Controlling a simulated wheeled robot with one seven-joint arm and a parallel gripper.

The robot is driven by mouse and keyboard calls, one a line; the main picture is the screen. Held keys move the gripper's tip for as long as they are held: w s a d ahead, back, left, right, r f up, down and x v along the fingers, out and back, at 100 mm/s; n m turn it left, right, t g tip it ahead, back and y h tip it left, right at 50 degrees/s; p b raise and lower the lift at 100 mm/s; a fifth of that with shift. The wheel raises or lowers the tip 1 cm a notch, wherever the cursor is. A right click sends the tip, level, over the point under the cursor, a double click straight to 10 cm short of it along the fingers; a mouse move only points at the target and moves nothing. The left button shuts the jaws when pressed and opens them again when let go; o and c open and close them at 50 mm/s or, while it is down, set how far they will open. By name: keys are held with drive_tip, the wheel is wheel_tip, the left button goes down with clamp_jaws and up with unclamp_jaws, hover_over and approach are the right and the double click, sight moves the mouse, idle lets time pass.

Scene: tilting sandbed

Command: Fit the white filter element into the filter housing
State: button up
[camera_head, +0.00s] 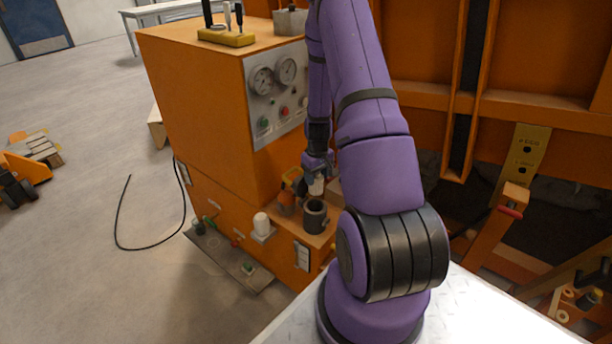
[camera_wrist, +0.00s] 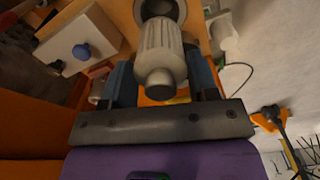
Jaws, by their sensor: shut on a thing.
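My gripper (camera_head: 317,168) is shut on the white filter element (camera_head: 317,186), a pale ribbed cylinder. In the wrist view, the filter element (camera_wrist: 160,52) sits between the two blue fingers, with its rounded knob end toward the camera. The filter housing (camera_head: 314,217) is a dark grey open cup on the orange ledge, just below the held element. In the wrist view, the round rim of the housing (camera_wrist: 181,10) shows behind the element's far end. The element is about over the opening; I cannot tell whether its lower end is inside the rim.
The orange cabinet (camera_head: 200,100) stands beside the gripper, with a gauge panel (camera_head: 275,90). An orange object (camera_head: 290,190) sits close left of the housing. A white cylinder (camera_head: 261,224) stands on a small bracket at the left. A black cable (camera_head: 150,246) lies on the floor.

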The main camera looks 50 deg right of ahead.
sight(316, 189)
drive_tip(key=shift+w+d, duration=0.1)
drive_tip(key=shift+w, duration=0.05)
idle(0.3)
drive_tip(key=shift+f, duration=2.85)
drive_tip(key=shift+f, duration=3.4)
drive_tip(key=shift+r, duration=0.15)
drive_tip(key=shift+r, duration=2.9)
